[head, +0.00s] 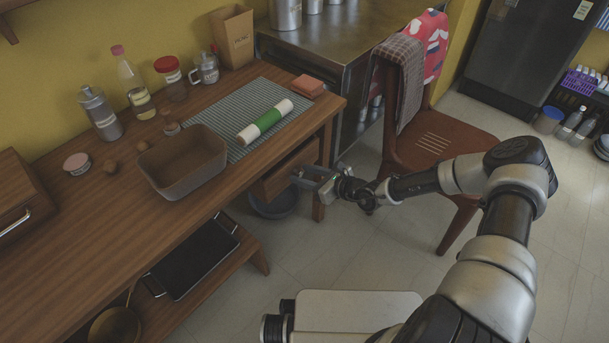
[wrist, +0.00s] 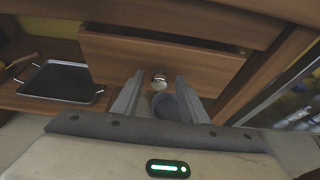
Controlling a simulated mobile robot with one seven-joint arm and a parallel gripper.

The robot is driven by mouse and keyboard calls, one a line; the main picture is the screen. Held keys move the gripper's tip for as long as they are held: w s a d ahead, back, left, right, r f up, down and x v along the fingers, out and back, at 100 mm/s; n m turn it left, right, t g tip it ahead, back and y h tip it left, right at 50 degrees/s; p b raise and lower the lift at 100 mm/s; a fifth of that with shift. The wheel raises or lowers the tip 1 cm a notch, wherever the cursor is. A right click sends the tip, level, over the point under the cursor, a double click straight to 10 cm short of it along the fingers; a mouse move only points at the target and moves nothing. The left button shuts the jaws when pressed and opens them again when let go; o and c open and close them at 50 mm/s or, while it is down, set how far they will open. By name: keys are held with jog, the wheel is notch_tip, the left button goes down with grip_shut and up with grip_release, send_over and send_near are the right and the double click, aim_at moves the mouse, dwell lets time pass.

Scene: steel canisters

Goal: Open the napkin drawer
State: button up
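The wooden drawer (head: 284,172) sits under the right end of the table. Its front (wrist: 150,52) fills the upper middle of the wrist view, with a dark gap along its top edge. How far it stands out is hard to tell. A small round metal knob (wrist: 159,82) is on the drawer front. My gripper (head: 303,177) is at the drawer front. In the wrist view its two fingers (wrist: 159,90) are apart, with the knob between their tips. I cannot tell whether either finger touches the knob. The drawer's inside is hidden.
The table (head: 90,215) above holds a tan bin (head: 182,170), a rolled green-and-white thing (head: 265,121) on a grey mat (head: 240,148), and jars. A bluish bowl (head: 273,205) is below the drawer. A black tray (head: 195,262) lies on the low shelf. A wooden chair (head: 435,145) stands right.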

grip_shut()
jog(key=s+d+p, duration=0.5)
jog(key=s+d, duration=0.7)
jog(key=d, duration=0.3)
jog(key=shift+d, duration=0.1)
grip_release()
jog(key=p+v, duration=0.2)
jog(key=v, duration=1.5)
jog(key=shift+r, duration=0.15)
jog(key=shift+d, duration=0.1)
